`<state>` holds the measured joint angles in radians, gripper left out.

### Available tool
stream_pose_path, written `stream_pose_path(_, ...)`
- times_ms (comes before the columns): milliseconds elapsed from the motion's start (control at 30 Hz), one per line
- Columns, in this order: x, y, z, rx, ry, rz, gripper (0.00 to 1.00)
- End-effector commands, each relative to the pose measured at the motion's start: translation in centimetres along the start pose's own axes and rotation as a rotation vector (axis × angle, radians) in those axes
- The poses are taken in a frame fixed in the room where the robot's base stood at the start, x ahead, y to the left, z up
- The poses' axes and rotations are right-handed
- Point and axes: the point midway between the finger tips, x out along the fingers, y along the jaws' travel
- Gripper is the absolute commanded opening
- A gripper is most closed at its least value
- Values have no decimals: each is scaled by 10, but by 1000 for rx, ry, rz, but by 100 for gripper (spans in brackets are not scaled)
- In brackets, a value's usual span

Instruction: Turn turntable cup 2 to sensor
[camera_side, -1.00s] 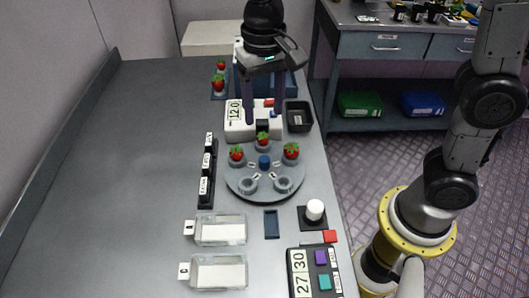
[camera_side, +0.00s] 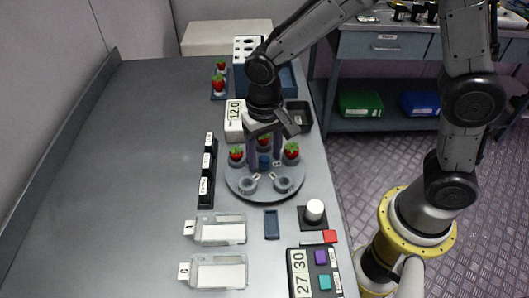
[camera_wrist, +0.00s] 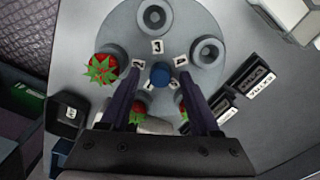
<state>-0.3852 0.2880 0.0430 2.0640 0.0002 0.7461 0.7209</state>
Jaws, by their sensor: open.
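The round grey turntable (camera_side: 265,195) has a blue centre knob (camera_side: 264,162), also in the wrist view (camera_wrist: 161,74). Its cups carry strawberries at left (camera_side: 237,153), right (camera_side: 291,151) and back (camera_side: 263,142); two front cups (camera_side: 249,183) (camera_side: 283,185) are empty. In the wrist view, a tag seeming to read 2 (camera_wrist: 138,63) lies beside the left strawberry (camera_wrist: 103,68); tag 3 (camera_wrist: 157,46) faces an empty cup (camera_wrist: 154,16). My gripper (camera_side: 264,165) is open, pointing down, fingers on either side of the knob, apart from it. The white unit reading 12.0 (camera_side: 234,112) stands behind; whether it holds the sensor is unclear.
A black labelled rack (camera_side: 207,170) stands left of the turntable. A black bin (camera_side: 298,115) is behind right. Two clear trays (camera_side: 220,230) (camera_side: 218,272), a blue-grey pad (camera_side: 271,224), a white knob (camera_side: 314,210) and a 27/30 panel (camera_side: 315,272) lie in front. The table's left is clear.

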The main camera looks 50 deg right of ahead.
Motion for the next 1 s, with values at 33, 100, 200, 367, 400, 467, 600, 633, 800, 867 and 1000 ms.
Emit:
stream_pose_path(33,0,0,0,0,0,0,63)
stream_pose_path(100,0,0,0,0,0,0,63)
stream_pose_path(200,0,0,0,0,0,0,59)
stream_pose_path(367,0,0,0,0,0,0,31)
stream_pose_path(400,0,0,0,0,0,0,23)
stream_pose_path(467,0,0,0,0,0,0,13)
stream_pose_path(600,0,0,0,0,0,0,0)
stream_pose_path(633,0,0,0,0,0,0,0)
stream_pose_path(800,0,0,0,0,0,0,0)
stream_pose_path(867,0,0,0,0,0,0,0)
stream_pose_path(1000,-1,0,0,0,0,0,0)
